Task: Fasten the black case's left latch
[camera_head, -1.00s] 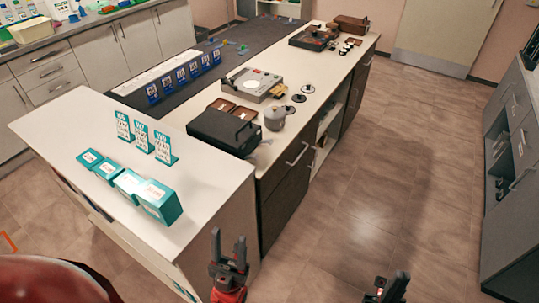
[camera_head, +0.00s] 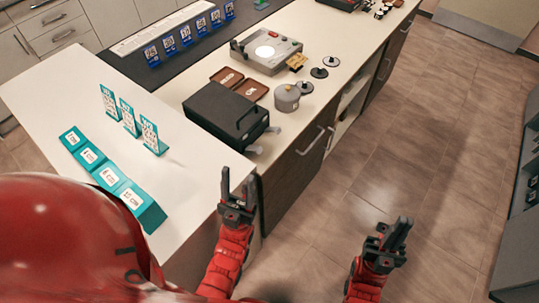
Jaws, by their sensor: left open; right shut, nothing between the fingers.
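The black case (camera_head: 218,108) lies on the white counter (camera_head: 190,160), its lid looking shut. A black handle (camera_head: 247,116) is at its front edge. Two grey latches stick out at the front, the nearer one (camera_head: 254,150) at the left and the farther one (camera_head: 273,129) at the right. Whether either is fastened is too small to tell. My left gripper (camera_head: 238,180) is open and empty, its fingers pointing up in the picture just below the nearer latch, apart from the case. My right gripper (camera_head: 396,230) is shut and empty over the floor, well to the right.
Teal stands (camera_head: 153,137) and teal boxes (camera_head: 110,177) are on the counter to the left. The floor (camera_head: 400,160) right of the counter is clear.

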